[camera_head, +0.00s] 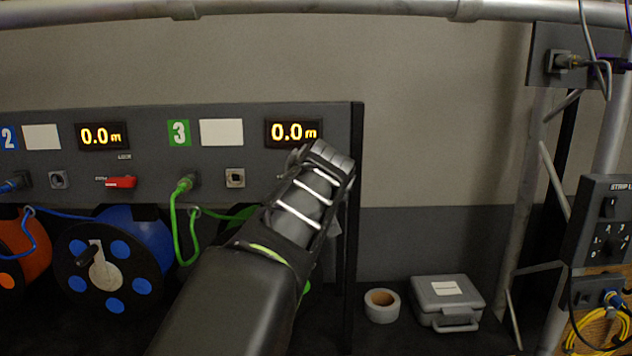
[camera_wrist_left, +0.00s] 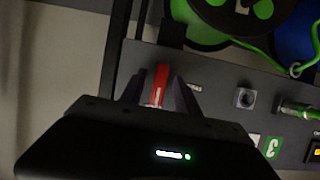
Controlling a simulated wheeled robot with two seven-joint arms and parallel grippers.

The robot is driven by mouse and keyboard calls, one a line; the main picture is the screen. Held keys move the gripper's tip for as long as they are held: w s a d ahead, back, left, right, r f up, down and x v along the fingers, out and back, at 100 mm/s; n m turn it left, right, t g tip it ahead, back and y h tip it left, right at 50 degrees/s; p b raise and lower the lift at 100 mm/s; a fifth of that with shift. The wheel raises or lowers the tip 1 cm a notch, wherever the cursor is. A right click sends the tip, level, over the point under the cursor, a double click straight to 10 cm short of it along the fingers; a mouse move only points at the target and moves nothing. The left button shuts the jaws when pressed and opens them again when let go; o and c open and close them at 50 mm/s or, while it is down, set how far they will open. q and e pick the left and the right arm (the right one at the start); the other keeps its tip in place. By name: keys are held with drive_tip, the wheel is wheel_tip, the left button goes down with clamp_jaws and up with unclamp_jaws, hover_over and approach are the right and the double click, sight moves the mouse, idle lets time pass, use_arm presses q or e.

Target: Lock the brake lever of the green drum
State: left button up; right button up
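The green drum (camera_wrist_left: 205,30) shows at the top of the left wrist view; in the head view my left arm mostly covers it. Its red brake lever (camera_wrist_left: 160,84) is on the grey panel, between the fingers of my left gripper (camera_wrist_left: 158,96). In the head view my left gripper (camera_head: 323,168) is at the panel's right end below the number 3 display (camera_head: 294,133) and hides the lever. My right gripper is out of view.
The blue drum (camera_head: 115,262) has its own red lever (camera_head: 121,182), lying level. A green cable (camera_head: 175,220) hangs left of my arm. A tape roll (camera_head: 382,305) and a grey case (camera_head: 446,301) sit at the lower right. Truss tubes stand at the far right.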

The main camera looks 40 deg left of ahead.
use_arm(q)
drive_tip(key=shift+d, duration=0.1)
drive_tip(key=b+v, duration=0.2)
drive_tip(key=v, duration=0.5)
drive_tip(key=shift+s, duration=0.3)
drive_tip(key=shift+d+r, duration=0.1)
drive_tip(key=shift+d, duration=0.05)
